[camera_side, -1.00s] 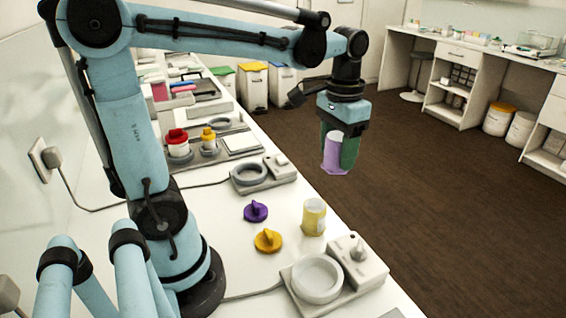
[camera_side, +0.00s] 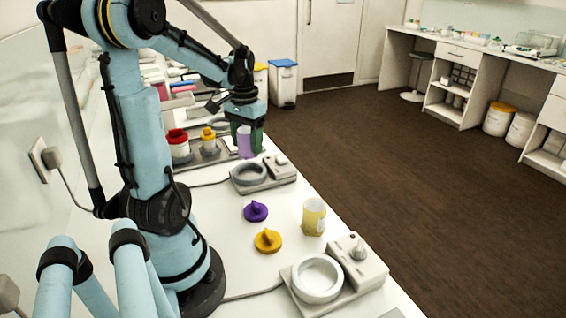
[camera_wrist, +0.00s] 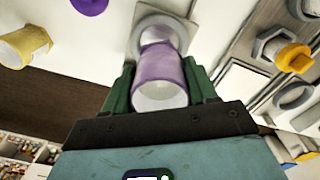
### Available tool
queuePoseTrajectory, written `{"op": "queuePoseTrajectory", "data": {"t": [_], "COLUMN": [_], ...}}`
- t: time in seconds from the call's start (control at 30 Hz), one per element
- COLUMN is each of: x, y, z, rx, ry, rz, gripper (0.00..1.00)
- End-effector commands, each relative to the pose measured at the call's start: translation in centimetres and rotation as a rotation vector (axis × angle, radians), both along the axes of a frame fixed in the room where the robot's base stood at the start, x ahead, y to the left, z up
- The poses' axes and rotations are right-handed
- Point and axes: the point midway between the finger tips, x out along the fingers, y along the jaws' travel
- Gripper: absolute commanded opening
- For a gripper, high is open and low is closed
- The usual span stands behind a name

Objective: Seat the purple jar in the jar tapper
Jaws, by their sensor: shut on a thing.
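The purple jar (camera_side: 244,142), translucent with a pale end, is held upright between the green fingers of my gripper (camera_side: 247,136). In the wrist view the jar (camera_wrist: 160,80) sits between both fingers (camera_wrist: 160,88). A grey device with a round ring holder (camera_side: 249,174) and a small control box stands on the bench just below and nearer the camera; its ring (camera_wrist: 185,30) shows behind the jar in the wrist view. The jar appears above and apart from it. A second device with a wide white cup (camera_side: 317,279) stands at the near end. No label shows which is the jar tapper.
A yellow jar (camera_side: 314,217), purple lid (camera_side: 256,211) and yellow lid (camera_side: 267,240) stand on the bench between the devices. A rack with red-capped (camera_side: 178,146) and yellow-capped (camera_side: 208,141) jars is close by my gripper. The bench edge drops to brown floor at right.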

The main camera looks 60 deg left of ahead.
Motion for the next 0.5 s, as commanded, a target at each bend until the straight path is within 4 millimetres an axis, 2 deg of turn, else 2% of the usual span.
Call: {"op": "queuePoseTrajectory", "data": {"t": [0.5], "x": [0.1], "y": [0.0], "z": [-3.4], "rx": [0.002], "ry": [0.000], "rz": [0.000], "gripper": [0.25]}}
